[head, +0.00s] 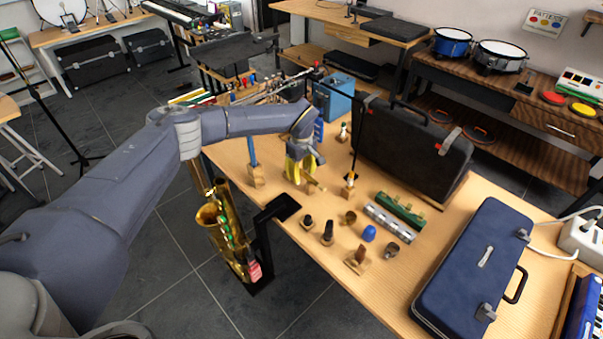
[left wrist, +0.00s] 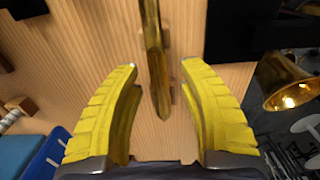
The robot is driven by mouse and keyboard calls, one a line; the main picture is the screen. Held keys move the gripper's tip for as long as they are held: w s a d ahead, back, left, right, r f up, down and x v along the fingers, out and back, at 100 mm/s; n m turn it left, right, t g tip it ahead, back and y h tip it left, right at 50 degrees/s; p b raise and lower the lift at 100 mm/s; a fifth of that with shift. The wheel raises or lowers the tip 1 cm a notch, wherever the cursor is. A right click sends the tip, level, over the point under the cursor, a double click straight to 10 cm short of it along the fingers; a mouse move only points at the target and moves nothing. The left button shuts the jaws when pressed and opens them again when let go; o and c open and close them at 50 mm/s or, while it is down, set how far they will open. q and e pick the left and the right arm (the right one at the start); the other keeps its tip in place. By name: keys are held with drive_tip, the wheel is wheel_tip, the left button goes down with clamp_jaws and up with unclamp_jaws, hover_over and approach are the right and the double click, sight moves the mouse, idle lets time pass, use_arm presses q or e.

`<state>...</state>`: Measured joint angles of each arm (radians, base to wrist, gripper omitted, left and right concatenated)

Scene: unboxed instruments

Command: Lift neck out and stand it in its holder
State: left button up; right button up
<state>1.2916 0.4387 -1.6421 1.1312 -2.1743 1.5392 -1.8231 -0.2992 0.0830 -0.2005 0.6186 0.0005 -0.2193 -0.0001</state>
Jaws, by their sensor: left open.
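The neck, a curved brass tube (left wrist: 154,65), runs down the middle of the left wrist view, with small wooden pieces partly hidden behind it. My left gripper (left wrist: 158,72) is open, its yellow fingers on either side of the tube with visible gaps. In the head view my left gripper (head: 302,172) points down at the table's left part and mostly hides the neck. Small wooden stands are nearby: one with a blue post (head: 255,174) to the left and one with an upright peg (head: 350,186) to the right. I cannot tell which is the neck's holder. My right gripper is not in view.
A brass saxophone (head: 226,232) stands beside the table's near edge.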

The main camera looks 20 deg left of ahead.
use_arm(q)
wheel_tip(320, 180, up, 12)
idle(0.6)
